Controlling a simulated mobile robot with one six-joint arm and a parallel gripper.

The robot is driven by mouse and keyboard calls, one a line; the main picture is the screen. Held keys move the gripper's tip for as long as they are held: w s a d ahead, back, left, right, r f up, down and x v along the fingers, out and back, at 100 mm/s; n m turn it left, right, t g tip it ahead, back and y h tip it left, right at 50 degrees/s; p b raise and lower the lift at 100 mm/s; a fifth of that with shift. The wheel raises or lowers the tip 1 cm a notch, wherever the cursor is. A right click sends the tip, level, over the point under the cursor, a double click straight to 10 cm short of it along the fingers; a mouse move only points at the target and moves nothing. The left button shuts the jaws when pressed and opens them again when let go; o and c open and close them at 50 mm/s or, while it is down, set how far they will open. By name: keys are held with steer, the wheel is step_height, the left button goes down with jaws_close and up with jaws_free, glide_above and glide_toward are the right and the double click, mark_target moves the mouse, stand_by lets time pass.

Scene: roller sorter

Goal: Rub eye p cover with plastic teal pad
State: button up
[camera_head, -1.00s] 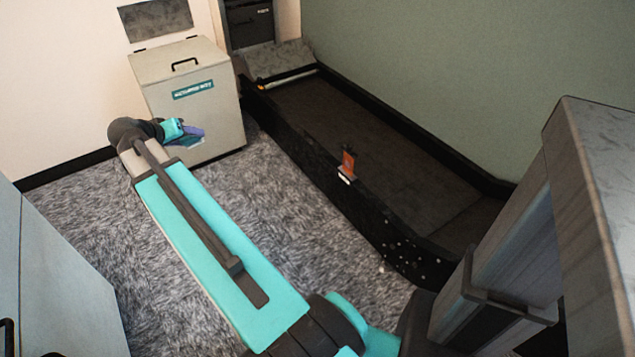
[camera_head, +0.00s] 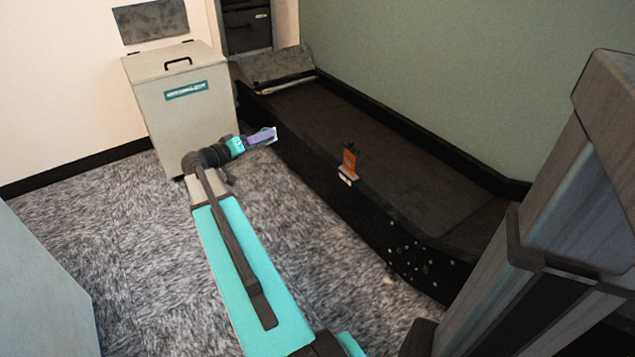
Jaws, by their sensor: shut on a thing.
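The eye p cover seems to be the small orange piece (camera_head: 349,160) standing on the near rim of the black conveyor, with a small white part at its foot. My gripper (camera_head: 268,136), purple beyond a teal wrist, is at the end of my outstretched arm, left of the orange piece and clearly apart from it. It is shut on a small, thin, pale thing at its tip, which appears to be the plastic teal pad (camera_head: 275,133). The pad is too small to make out well, and the fingers are mostly hidden.
The black conveyor (camera_head: 385,235) runs along the green wall, its bed empty. A grey lidded bin (camera_head: 185,115) stands behind my arm at the left. A pale cabinet (camera_head: 45,285) is at the lower left. Grey carpet (camera_head: 130,240) lies open between them.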

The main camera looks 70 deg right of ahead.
steer(key=s+d+f+h+b, duration=0.2)
steer(key=s+d+f+b, duration=0.4)
steer(key=s+f+b, duration=0.1)
steer(key=s+d+f+n+g+h+b, duration=0.1)
steer(key=s+d+f+h+b, duration=0.2)
steer(key=s+d+f+b, duration=0.4)
step_height(320, 180, down, 5)
steer(key=shift+s+f+b, duration=0.1)
steer(key=shift+s+b, duration=0.3)
steer(key=shift+b, duration=0.55)
steer(key=shift+d+g, duration=0.1)
steer(key=shift+g, duration=0.3)
steer(key=s+d, duration=0.1)
steer(key=s+d+p, duration=0.1)
steer(key=d, duration=0.1)
steer(key=s+d+p, duration=0.1)
steer(key=shift+s+d, duration=0.1)
steer(key=shift+d, duration=0.3)
steer(key=shift+s+d+b, duration=0.55)
steer(key=shift+d, duration=0.3)
stand_by(0.4)
